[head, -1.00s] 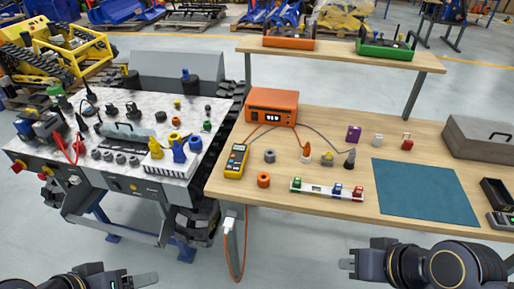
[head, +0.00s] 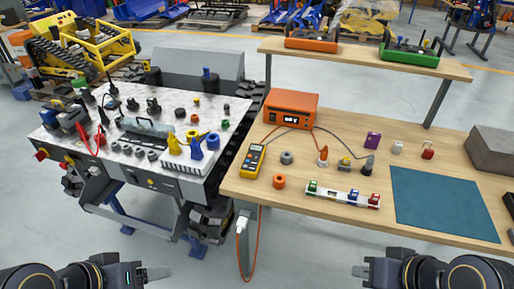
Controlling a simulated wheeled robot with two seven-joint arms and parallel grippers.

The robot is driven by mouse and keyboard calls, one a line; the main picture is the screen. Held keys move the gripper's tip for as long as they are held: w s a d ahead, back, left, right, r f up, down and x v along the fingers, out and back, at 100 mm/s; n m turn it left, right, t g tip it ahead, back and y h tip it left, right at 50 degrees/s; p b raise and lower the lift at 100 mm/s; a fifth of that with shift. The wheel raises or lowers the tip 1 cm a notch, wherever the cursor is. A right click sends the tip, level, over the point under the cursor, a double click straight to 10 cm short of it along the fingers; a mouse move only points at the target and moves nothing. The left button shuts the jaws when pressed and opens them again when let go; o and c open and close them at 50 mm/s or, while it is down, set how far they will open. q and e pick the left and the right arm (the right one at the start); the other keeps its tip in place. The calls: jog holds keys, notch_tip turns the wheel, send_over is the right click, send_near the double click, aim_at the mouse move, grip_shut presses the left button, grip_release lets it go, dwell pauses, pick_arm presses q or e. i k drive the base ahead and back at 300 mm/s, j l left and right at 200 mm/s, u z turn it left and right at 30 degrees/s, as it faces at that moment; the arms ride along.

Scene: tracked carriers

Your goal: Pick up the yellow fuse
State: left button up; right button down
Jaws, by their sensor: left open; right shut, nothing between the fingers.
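A small yellow piece with a greyish base (head: 345,163), which may be the yellow fuse, stands on the wooden workbench between an orange cone-shaped piece (head: 323,156) and a dark grey piece (head: 368,166). It is too small to be sure. A white rail (head: 343,193) holding green, blue and red pieces lies in front of it. My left gripper (head: 160,273) is open and empty at the bottom left, in front of the grey machine. My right gripper (head: 360,271) is shut and empty at the bottom, in front of the bench. Both are well apart from the yellow piece.
The workbench (head: 290,208) also holds a yellow multimeter (head: 251,161), an orange power unit (head: 291,110) with cables, a grey nut, an orange ring and a teal mat (head: 440,203). A grey tracked carrier (head: 185,183) with many parts stands at left. An orange cable hangs between them.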

aim_at(345, 162)
jog(key=i+j+z, duration=0.4)
jog(key=i+j, duration=0.55)
